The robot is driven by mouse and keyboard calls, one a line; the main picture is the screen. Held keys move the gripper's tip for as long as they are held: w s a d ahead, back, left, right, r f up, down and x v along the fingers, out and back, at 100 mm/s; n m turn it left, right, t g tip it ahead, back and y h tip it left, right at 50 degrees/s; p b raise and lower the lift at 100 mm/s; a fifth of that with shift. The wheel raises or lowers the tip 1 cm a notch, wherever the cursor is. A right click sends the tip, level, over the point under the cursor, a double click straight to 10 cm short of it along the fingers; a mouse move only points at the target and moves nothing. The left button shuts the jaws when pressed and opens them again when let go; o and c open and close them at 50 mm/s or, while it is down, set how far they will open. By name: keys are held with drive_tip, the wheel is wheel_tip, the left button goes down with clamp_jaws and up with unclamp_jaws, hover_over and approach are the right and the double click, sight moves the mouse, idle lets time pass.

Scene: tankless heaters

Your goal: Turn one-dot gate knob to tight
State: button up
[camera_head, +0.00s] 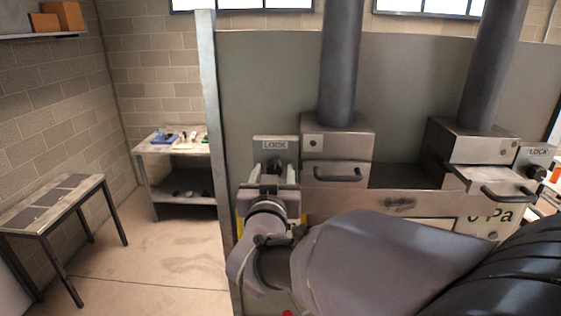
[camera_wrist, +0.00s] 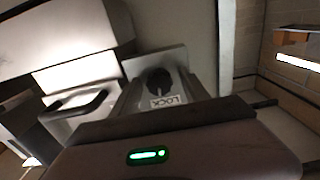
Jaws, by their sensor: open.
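The one-dot gate box (camera_head: 313,143) carries a single dark dot and stands at the foot of the left pipe. To its left is a LOCK plate (camera_head: 265,145). Its dark knob (camera_wrist: 158,80) shows in the wrist view, with a LOCK label (camera_wrist: 167,102) close by. In the head view the knob is largely hidden by my gripper (camera_head: 272,178). My gripper is open in front of the plate, with the knob lined up between its fingers. I cannot tell whether the fingers touch it.
A handle (camera_head: 338,174) juts out just right of my gripper. A second gate (camera_head: 462,143) with its own LOCK knob (camera_head: 538,173) stands at the right. A metal post (camera_head: 208,110) is to the left. Two tables, one bare (camera_head: 50,205), stand by the walls; floor between is clear.

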drive_tip(key=shift+d, duration=0.1)
drive_tip(key=shift+c, duration=0.2)
clamp_jaws()
